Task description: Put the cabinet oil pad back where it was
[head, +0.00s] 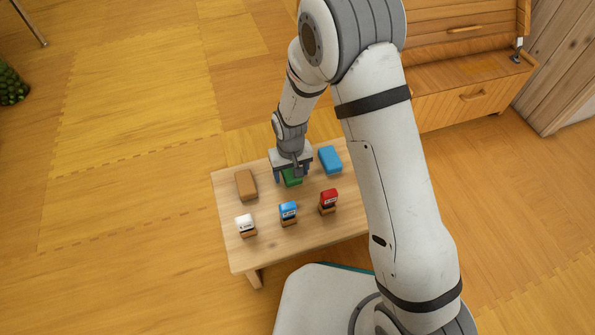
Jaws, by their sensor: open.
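A green block-like pad (292,180) lies in the back row on the low wooden table (262,258). My gripper (291,174) is open right over it, pointing down, and hides part of it. I cannot tell whether the fingers touch it. A brown pad (246,184) lies to the left and a blue pad (330,159) to the right. No label shows on the pads, so I cannot tell which is the cabinet oil pad.
A white-topped item (245,224), a blue-topped item (288,211) and a red-topped item (328,200), each with a small label, stand in the front row. A wooden cabinet with drawers (465,104) stands at back right. My arm hides the table's right end.

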